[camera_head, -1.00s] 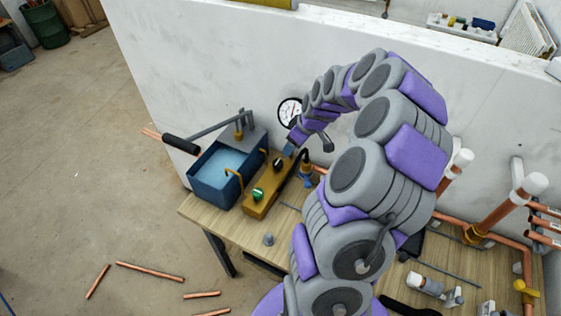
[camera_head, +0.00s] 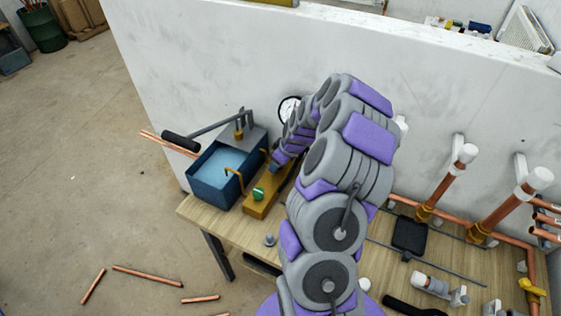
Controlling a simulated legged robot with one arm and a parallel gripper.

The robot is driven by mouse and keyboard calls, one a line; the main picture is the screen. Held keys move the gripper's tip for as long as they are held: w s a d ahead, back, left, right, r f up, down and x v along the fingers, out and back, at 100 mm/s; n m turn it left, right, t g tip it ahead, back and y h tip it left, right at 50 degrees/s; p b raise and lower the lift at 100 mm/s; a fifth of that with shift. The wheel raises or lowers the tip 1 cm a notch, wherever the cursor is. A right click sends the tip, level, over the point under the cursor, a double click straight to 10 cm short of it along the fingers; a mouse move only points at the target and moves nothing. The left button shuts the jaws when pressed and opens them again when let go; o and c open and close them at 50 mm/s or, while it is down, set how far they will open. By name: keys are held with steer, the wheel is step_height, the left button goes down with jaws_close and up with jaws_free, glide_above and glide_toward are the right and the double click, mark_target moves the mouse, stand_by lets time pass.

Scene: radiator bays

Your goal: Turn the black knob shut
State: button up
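The black knob is hidden now behind the end of my arm; a second ago it showed on the yellow block, behind the green knob. The yellow block (camera_head: 262,208) lies on the bench beside the blue water tank. The green knob (camera_head: 258,194) on its near part is in plain view. My gripper (camera_head: 277,163) is over the far part of the yellow block, where the black knob was seen. Its fingers are too small and covered to tell whether they are open or touch the knob.
The blue tank (camera_head: 210,193) with its black-handled pump lever (camera_head: 181,142) stands left of the block. A gauge (camera_head: 289,107) is partly covered by my arm. Copper pipes (camera_head: 440,192) rise at the right. A black tray (camera_head: 409,236) lies on the bench. The wall is close behind.

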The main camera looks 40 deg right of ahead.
steer(key=shift+a+r, duration=0.15)
steer(key=shift+a, duration=0.2)
steer(key=shift+c, duration=0.5)
steer(key=shift+d, duration=0.6)
steer(key=c, duration=0.6)
steer(key=shift+a, duration=0.2)
steer(key=c, duration=0.4)
